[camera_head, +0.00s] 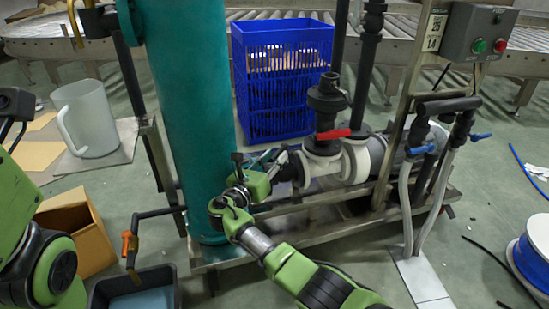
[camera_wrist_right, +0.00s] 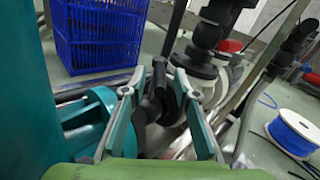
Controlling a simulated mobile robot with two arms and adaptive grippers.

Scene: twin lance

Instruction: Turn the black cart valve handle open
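The black valve handle (camera_wrist_right: 159,76) stands upright between the fingers of my right gripper (camera_wrist_right: 153,88) in the right wrist view. The fingers are spread on either side of it, and I see gaps, so the gripper looks open around the handle. In the head view my right gripper (camera_head: 266,160) is at the left end of the cart's pipework, beside the teal column. There the black handle is hard to tell from the gripper and dark pipe. My left arm (camera_head: 50,265) shows at the left edge; its gripper is not clearly in view.
A teal column (camera_head: 185,110) stands close on the left. A red-handled valve (camera_head: 333,134) and black pipes are just right of my gripper. A blue crate (camera_head: 275,85) is behind. A grey bin (camera_head: 135,290), cardboard box (camera_head: 75,235) and cable spool (camera_head: 530,255) are on the floor.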

